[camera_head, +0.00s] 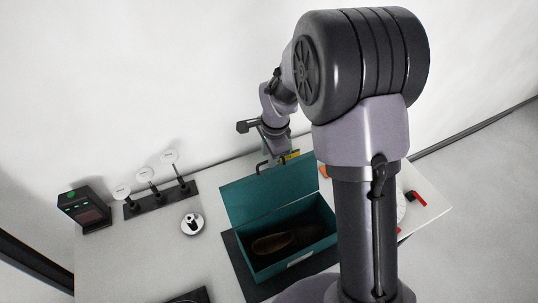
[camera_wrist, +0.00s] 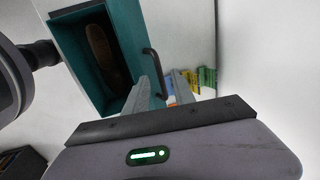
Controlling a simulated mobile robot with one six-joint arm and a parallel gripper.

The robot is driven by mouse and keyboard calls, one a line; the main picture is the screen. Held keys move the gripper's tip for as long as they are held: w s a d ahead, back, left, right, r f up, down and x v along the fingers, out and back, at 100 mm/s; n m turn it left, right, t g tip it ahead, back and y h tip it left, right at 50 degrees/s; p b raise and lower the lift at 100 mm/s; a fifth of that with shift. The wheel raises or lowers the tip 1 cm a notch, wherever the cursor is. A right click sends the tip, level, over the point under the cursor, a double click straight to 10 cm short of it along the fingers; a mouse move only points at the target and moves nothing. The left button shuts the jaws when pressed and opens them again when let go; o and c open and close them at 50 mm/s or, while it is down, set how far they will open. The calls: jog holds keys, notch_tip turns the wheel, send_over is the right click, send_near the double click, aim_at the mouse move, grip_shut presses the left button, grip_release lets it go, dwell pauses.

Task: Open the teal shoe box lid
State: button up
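The teal shoe box (camera_head: 300,262) stands on the table with its lid (camera_head: 268,193) swung up, leaning back at its far side. A brown shoe (camera_head: 285,241) lies inside; the shoe also shows in the wrist view (camera_wrist: 101,54). The lid's black handle (camera_wrist: 151,70) is at its outer edge. My gripper (camera_wrist: 172,76) is behind the lid, with its two fingers apart. The left finger is close to the handle; I cannot tell whether they touch. In the head view my gripper (camera_head: 284,156) is partly hidden behind the lid.
A dark mat (camera_head: 240,266) lies under the box. To the left are a black device (camera_head: 85,209), a rack with several white discs (camera_head: 158,197) and a small round item (camera_head: 192,223). Red and black items (camera_head: 415,198) lie at right. Coloured blocks (camera_wrist: 205,77) are beyond the fingers.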

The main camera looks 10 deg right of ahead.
jog(key=shift+w+f, duration=0.15)
jog(key=shift+f, duration=0.5)
jog(key=shift+c, duration=0.4)
grip_shut()
jog(key=shift+r, duration=0.1)
dwell(0.4)
